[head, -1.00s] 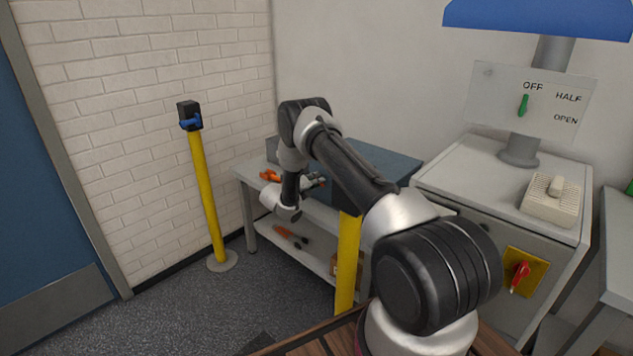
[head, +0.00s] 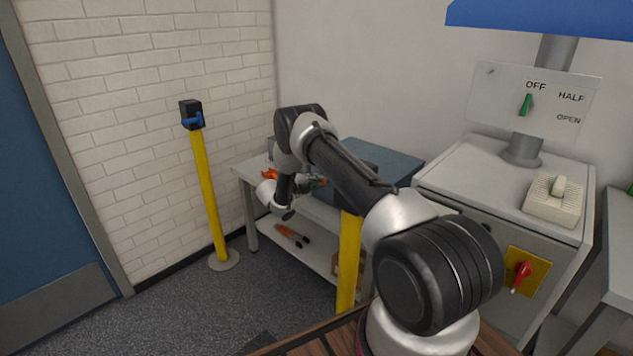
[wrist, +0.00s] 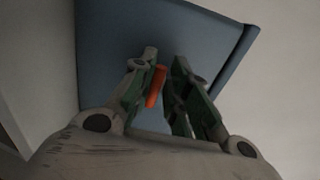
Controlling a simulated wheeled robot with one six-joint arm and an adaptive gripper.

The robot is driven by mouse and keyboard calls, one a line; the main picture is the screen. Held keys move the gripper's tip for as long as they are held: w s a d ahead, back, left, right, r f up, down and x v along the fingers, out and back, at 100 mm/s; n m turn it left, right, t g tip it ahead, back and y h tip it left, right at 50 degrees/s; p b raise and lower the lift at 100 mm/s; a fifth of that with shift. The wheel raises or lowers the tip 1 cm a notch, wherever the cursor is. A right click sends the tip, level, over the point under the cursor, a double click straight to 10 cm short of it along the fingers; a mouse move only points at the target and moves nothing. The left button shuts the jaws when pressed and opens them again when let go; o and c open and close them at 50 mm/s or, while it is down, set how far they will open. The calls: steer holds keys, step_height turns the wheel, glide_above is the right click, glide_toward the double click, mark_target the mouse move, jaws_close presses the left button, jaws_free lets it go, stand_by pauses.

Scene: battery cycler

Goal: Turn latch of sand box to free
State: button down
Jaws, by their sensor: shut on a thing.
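The sand box is a blue-grey box (head: 385,160) on the workbench in the head view, partly hidden behind my arm. Its blue face (wrist: 130,35) fills the upper middle of the wrist view. An orange latch (wrist: 156,86) stands out in front of that face, tilted, between my fingers. My gripper (wrist: 165,66) is shut on the latch. In the head view my gripper (head: 315,183) is small, at the left side of the box, and the latch cannot be made out clearly there.
An orange tool (head: 269,174) lies on the bench left of my gripper, and another (head: 290,233) lies on the lower shelf. A yellow post (head: 208,195) stands left. A grey cabinet (head: 470,185) with a red switch (head: 521,272) stands right.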

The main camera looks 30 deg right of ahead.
steer(key=shift+a+f, duration=0.1)
steer(key=shift+f, duration=0.15)
steer(key=c, duration=1.5)
jaws_free()
steer(key=shift+r, duration=0.1)
steer(key=v, duration=1.2)
